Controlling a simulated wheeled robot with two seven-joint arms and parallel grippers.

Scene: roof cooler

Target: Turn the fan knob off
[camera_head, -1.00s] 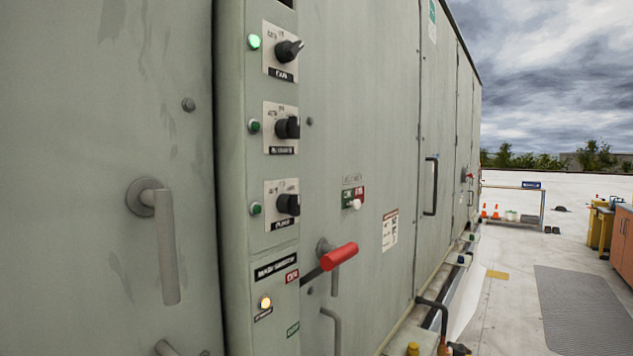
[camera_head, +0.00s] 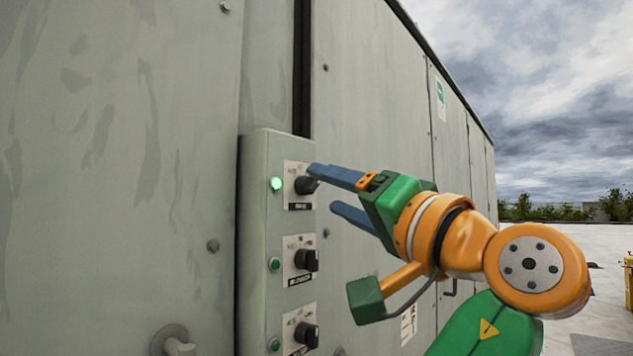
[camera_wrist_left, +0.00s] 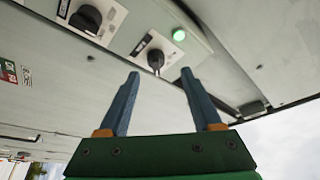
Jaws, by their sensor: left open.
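The fan knob (camera_head: 305,185) is the black top knob on the grey control box, with a lit green lamp (camera_head: 275,184) to its left. Its exact setting is hard to read. My left gripper (camera_head: 323,188) is open and empty, its two blue-grey fingers pointing at the panel. In the head view the upper fingertip overlaps the knob's right side; contact cannot be told. In the left wrist view the fan knob (camera_wrist_left: 155,60) shows just beyond and between the fingertips (camera_wrist_left: 160,74), beside the lit green lamp (camera_wrist_left: 179,34). My right gripper is not in view.
Two more black knobs sit below: a middle knob (camera_head: 306,260) and a lower knob (camera_head: 306,334), each with an unlit green lamp. A door handle (camera_head: 174,341) is at the lower left. The grey cabinet wall (camera_head: 380,110) runs back to the right.

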